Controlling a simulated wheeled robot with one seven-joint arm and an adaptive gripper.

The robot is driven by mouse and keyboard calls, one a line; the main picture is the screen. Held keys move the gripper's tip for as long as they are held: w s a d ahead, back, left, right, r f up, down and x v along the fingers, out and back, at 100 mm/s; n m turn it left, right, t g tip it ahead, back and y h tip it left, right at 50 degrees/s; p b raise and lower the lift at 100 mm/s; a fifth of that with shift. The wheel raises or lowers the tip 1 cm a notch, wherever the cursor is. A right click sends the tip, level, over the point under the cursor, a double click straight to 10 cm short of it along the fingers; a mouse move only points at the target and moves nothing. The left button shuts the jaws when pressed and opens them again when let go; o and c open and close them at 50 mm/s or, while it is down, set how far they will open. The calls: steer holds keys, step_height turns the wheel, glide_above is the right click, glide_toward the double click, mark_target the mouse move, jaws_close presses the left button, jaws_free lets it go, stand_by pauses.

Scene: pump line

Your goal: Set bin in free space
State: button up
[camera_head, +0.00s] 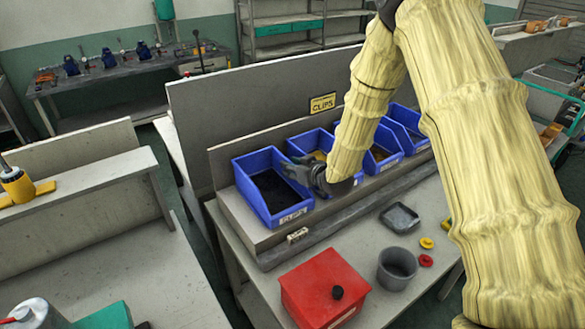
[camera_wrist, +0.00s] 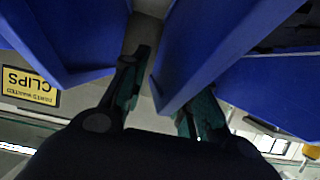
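Several blue bins stand in a row on the raised ledge behind the workbench. The leftmost bin (camera_head: 243,180) has dark contents and a pale label on its front. A second bin (camera_head: 325,135) stands just right of it, partly hidden by my arm. My gripper (camera_head: 292,172) is at the right wall of the leftmost bin. In the wrist view, which is upside down, my two fingers (camera_wrist: 168,95) are apart, with a blue bin wall (camera_wrist: 185,60) between them. Another bin (camera_wrist: 60,35) lies across a narrow gap. Whether the fingers touch the wall is unclear.
A yellow CLIPS sign (camera_head: 322,103) is on the panel behind the bins. A red box (camera_head: 320,285), a grey cup (camera_head: 397,268) and a dark tray (camera_head: 400,217) stand on the lower bench. The ledge is clear left of the leftmost bin only in a narrow strip.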

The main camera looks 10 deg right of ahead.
steer(key=shift+r, duration=0.1)
steer(key=b+v, duration=0.3)
steer(key=v, duration=0.8)
steer(key=shift+r, duration=0.1)
steer(key=shift+s+d+r, duration=0.15)
steer(key=shift+s+r, duration=0.05)
steer(key=shift+s, duration=0.2)
steer(key=shift+r, duration=0.1)
